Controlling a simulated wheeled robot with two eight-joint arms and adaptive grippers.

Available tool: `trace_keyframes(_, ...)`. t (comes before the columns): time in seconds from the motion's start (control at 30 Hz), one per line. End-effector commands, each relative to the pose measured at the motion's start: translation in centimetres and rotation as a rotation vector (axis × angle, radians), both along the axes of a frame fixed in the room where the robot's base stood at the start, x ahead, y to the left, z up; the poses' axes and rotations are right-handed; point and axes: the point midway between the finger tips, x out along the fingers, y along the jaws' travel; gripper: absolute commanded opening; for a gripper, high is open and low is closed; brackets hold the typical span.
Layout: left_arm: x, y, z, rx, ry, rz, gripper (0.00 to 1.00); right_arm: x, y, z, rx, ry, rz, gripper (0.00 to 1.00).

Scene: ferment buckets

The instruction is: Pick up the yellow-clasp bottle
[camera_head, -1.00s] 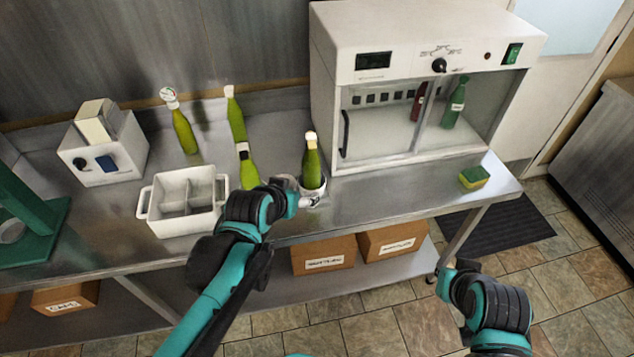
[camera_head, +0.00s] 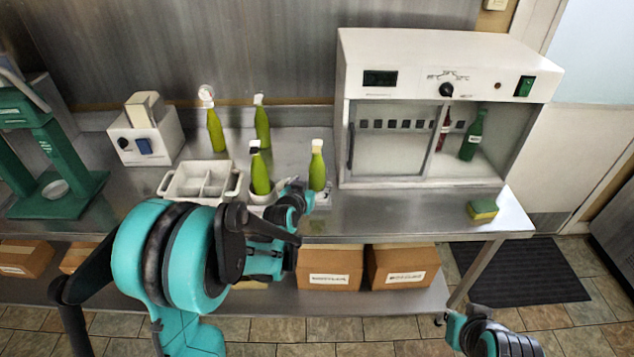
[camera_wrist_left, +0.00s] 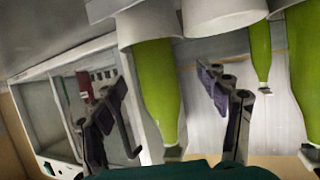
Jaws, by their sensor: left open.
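The front right green bottle (camera_head: 317,172) has a pale, cream-yellow top and stands upright in a white holder on the steel bench. A dark-topped green bottle (camera_head: 259,172) stands just left of it. Two more stand behind: one with a round gauge (camera_head: 214,130) and one pale-topped (camera_head: 262,124). My left gripper (camera_head: 300,197) is at the front right bottle, its fingertips partly hidden. In the left wrist view, which is upside down, a green bottle (camera_wrist_left: 158,90) lies between the open fingers of the gripper (camera_wrist_left: 162,80). My right gripper (camera_head: 458,322) is low at right, away from the bench.
A white divided crate (camera_head: 168,187) stands left of the bottles. A white incubator (camera_head: 410,85) with two bottles inside stands right of them. A sponge (camera_head: 483,208) lies near the right end; the bench between is clear. Cardboard boxes (camera_head: 330,268) sit below.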

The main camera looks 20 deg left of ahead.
Motion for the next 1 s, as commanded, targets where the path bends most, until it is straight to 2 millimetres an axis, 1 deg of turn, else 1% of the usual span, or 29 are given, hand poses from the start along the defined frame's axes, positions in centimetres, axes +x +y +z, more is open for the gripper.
trace_keyframes(0.2,3.1,-0.6,-0.9,0.001,0.001,0.000,0.75,0.0,0.0,-1.5,0.000,0.000,0.000,0.00)
trace_keyframes(0.3,4.2,-0.5,-1.3,0.000,0.000,0.000,0.75,0.0,0.0,-1.8,0.000,0.000,0.000,0.00)
trace_keyframes(0.53,4.5,-0.6,-1.1,0.000,0.000,0.000,0.75,0.0,0.0,-1.7,0.000,0.000,0.000,0.00)
trace_keyframes(0.57,4.5,-0.6,-1.1,0.000,0.000,0.000,0.70,0.0,0.0,-1.7,0.000,0.000,0.000,0.00)
trace_keyframes(0.6,4.5,-0.6,-1.1,0.000,0.000,0.000,0.59,0.0,0.0,-1.7,0.000,0.000,0.000,0.00)
trace_keyframes(0.67,4.4,-0.6,-1.2,0.000,0.000,0.000,0.43,0.0,0.0,-1.7,0.000,0.000,0.000,0.00)
trace_keyframes(0.7,4.4,-0.6,-1.2,0.000,0.000,0.000,0.33,0.0,0.0,-1.7,0.000,0.000,0.000,0.00)
trace_keyframes(0.77,4.4,-0.6,-1.2,0.000,0.000,0.000,0.17,0.0,0.0,-1.7,0.000,0.000,0.000,0.00)
trace_keyframes(0.8,4.4,-0.6,-1.2,0.000,0.000,0.000,0.06,0.0,0.0,-1.7,0.000,0.000,0.000,0.00)
trace_keyframes(0.83,4.4,-0.6,-1.2,0.000,0.000,0.000,0.00,0.0,0.0,-1.7,0.000,0.000,0.000,0.00)
trace_keyframes(1.0,4.5,-0.6,-1.1,0.000,-0.001,0.000,0.00,0.0,0.0,-1.7,0.000,0.000,0.000,0.00)
